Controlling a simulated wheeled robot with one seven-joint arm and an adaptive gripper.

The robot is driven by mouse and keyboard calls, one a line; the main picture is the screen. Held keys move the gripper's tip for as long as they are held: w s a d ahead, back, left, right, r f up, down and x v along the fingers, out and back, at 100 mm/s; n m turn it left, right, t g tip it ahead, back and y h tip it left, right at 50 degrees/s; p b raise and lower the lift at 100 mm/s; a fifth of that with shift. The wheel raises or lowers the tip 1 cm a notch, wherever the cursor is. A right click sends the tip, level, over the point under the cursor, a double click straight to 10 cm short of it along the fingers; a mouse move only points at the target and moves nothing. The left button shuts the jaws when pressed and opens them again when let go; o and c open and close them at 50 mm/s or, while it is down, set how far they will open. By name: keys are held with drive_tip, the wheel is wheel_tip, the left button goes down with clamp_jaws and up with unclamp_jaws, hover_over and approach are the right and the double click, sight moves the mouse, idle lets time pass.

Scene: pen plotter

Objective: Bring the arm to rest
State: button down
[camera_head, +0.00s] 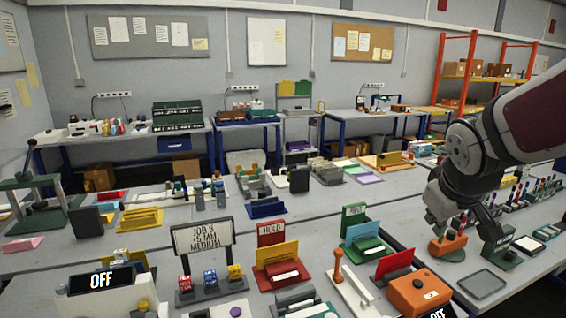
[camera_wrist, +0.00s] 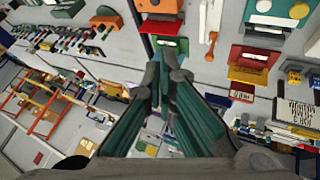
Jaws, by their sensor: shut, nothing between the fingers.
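My arm reaches in from the right edge in the head view, bent down over the right part of the front table. My gripper (camera_head: 488,226) hangs near an orange piece on a dark green base (camera_head: 449,246) and a dark green stand (camera_head: 499,254); I cannot tell whether it touches them. In the wrist view my gripper (camera_wrist: 165,57) has its two teal-padded fingers drawn together with nothing between them. They point over the table, with the floor of the room turned sideways in that view.
An orange box (camera_head: 419,292), a grey tray (camera_head: 482,283) and a green holder with a blue card (camera_head: 363,240) stand near the arm. A sign (camera_head: 203,240) and a red and yellow holder (camera_head: 277,262) are further left. Orange shelving (camera_head: 437,82) stands at the back right.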

drive_tip(key=s+a+m+y, duration=0.1)
drive_tip(key=s+a, duration=0.2)
drive_tip(key=s, duration=0.3)
drive_tip(key=s+a+m+g+y, duration=0.1)
drive_tip(key=s+a, duration=0.2)
drive_tip(key=s, duration=0.4)
drive_tip(key=s+a+r+y, duration=0.1)
drive_tip(key=s+a, duration=0.3)
drive_tip(key=s, duration=0.3)
drive_tip(key=shift+m, duration=0.4)
